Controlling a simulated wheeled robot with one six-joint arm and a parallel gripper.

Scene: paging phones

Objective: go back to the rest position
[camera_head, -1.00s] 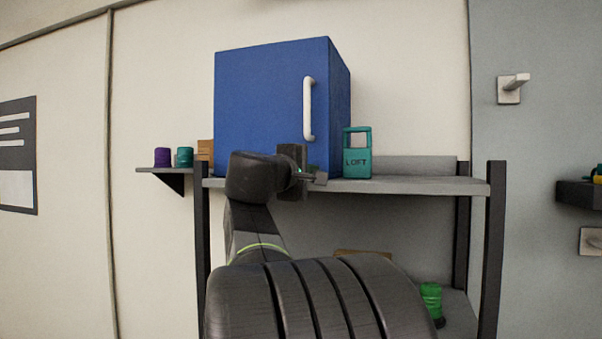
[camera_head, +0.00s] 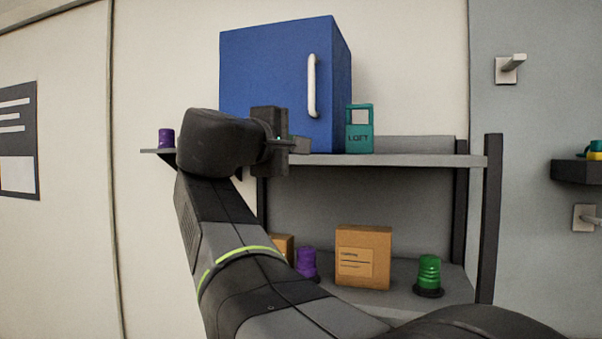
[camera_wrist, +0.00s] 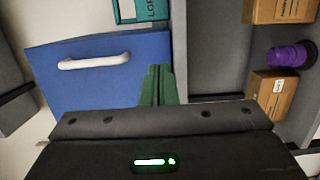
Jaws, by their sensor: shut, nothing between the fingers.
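My gripper (camera_head: 300,145) is raised on my bent arm at the left middle of the head view, in front of the lower front of a blue cabinet (camera_head: 270,70). Its fingers are closed together with nothing between them; they also show in the wrist view (camera_wrist: 158,86), against the cabinet's blue face (camera_wrist: 110,95). The cabinet is shut, with a white handle (camera_head: 312,85) at its right side. My gripper is apart from the handle. My arm hides the cabinet's lower left corner.
A teal LOFT holder (camera_head: 360,130) stands right of the cabinet on the grey upper shelf (camera_head: 420,160). Below are a cardboard box (camera_head: 363,258), a green beacon (camera_head: 429,273) and a purple beacon (camera_head: 306,262). Another purple beacon (camera_head: 166,138) sits far left. A wall hook (camera_head: 510,69) is right.

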